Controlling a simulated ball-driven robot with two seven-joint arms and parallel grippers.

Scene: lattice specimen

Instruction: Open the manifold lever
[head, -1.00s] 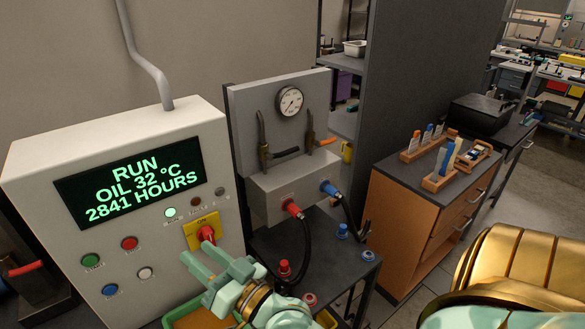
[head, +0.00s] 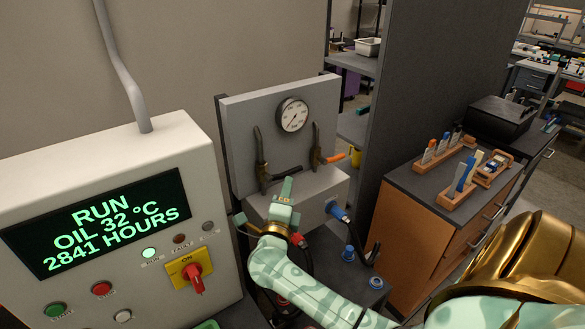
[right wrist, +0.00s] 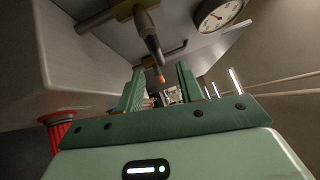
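The manifold is a grey block (head: 318,190) on an upright panel (head: 240,125) with a round gauge (head: 293,115). The left lever (head: 285,170) has a dark handle pointing right; the right lever (head: 336,157) has an orange-ended handle pointing right. My right gripper (head: 285,192) is in front of the block, just below the left lever's handle in the picture. In the right wrist view its two green fingers stand apart with nothing gripped. A valve handle (right wrist: 148,38) hangs above the gap, with an orange tip near it; which lever this tip belongs to is unclear. My left gripper is out of view.
A control cabinet (head: 110,165) with a lit display and a red rotary switch (head: 193,277) stands at left. Red (head: 300,239) and blue (head: 337,211) hose couplings plug into the block's front. An orange-sided cabinet (head: 410,225) with tool racks stands at right.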

